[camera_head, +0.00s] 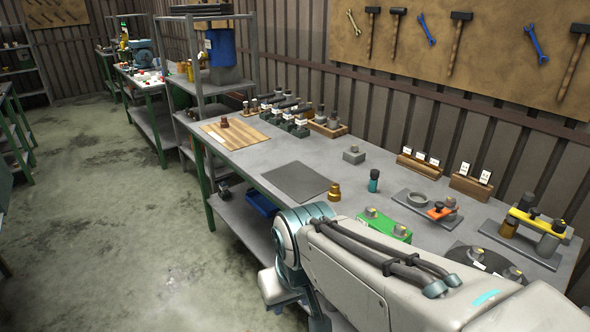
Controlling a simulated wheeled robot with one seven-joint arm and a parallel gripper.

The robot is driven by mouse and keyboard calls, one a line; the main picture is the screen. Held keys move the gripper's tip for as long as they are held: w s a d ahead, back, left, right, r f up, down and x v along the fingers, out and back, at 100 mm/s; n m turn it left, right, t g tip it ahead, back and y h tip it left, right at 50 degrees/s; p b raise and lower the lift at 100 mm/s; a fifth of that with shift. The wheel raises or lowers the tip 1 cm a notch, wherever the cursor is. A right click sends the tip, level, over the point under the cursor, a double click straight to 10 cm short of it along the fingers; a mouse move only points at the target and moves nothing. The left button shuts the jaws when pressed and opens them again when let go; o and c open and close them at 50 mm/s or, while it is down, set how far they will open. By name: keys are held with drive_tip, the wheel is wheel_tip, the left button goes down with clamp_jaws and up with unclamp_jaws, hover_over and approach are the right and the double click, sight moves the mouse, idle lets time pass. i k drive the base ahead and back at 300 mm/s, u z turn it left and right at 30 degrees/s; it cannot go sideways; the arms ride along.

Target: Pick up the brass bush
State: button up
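A small brass-coloured stepped part (334,192), which looks like the brass bush, stands upright on the grey workbench (375,155). It is just right of a dark grey mat and close to the bench's front edge. My white arm crosses the lower right of the view, in front of the bench, with its teal joint below and left of the brass part. My gripper's fingers do not show, so their place relative to the part cannot be seen. Nothing touches the brass part.
The dark mat (296,182) is bare. A green block (384,227), a grey plate with an orange clamp (440,211) and a yellow-topped fixture (525,222) stand at right. A wooden board (234,139) lies at far left.

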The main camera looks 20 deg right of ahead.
sight(334, 194)
drive_tip(key=i, duration=1.7)
drive_tip(key=z, duration=1.85)
